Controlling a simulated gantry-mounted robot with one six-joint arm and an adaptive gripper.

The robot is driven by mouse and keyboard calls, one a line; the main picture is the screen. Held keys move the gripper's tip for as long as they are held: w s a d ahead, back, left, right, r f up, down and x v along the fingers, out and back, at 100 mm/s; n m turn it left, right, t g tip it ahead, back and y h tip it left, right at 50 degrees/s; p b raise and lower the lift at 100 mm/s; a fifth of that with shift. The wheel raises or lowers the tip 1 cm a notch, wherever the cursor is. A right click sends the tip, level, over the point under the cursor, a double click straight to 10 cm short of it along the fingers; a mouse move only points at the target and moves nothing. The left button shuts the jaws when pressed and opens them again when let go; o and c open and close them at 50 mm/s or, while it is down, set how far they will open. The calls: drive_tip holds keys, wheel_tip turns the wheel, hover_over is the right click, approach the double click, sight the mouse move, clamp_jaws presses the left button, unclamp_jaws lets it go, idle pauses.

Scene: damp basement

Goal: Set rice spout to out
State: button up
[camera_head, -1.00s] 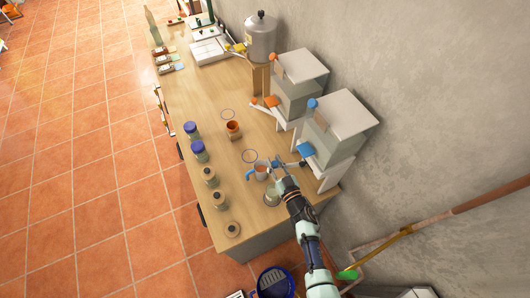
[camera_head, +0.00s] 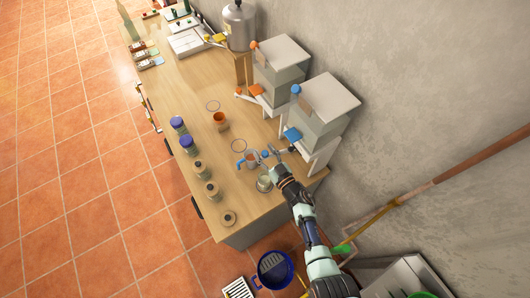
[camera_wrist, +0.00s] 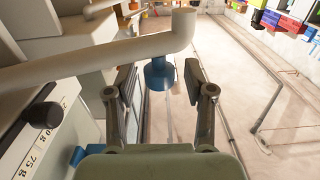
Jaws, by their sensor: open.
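In the head view, the nearer dispenser (camera_head: 322,106) has a white lid and a blue chute (camera_head: 291,134). The farther dispenser (camera_head: 277,62) has orange parts. I cannot read which one is for rice. In the wrist view, a pale spout pipe (camera_wrist: 105,55) runs from the left to an elbow, with a blue end piece (camera_wrist: 159,73) below it. My gripper (camera_wrist: 160,84) is open, its fingers on either side of the blue piece with visible gaps. My gripper (camera_head: 267,156) is in front of the nearer dispenser in the head view.
A blue-handled cup (camera_head: 248,161) and a glass jar (camera_head: 264,182) stand close to my gripper. An orange cup (camera_head: 220,120) stands farther back. Several jars line the left edge. A black knob (camera_wrist: 42,115) beside gram markings is at left in the wrist view.

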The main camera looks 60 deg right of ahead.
wheel_tip(320, 180, up, 10)
idle(0.6)
drive_tip(key=shift+c, duration=0.3)
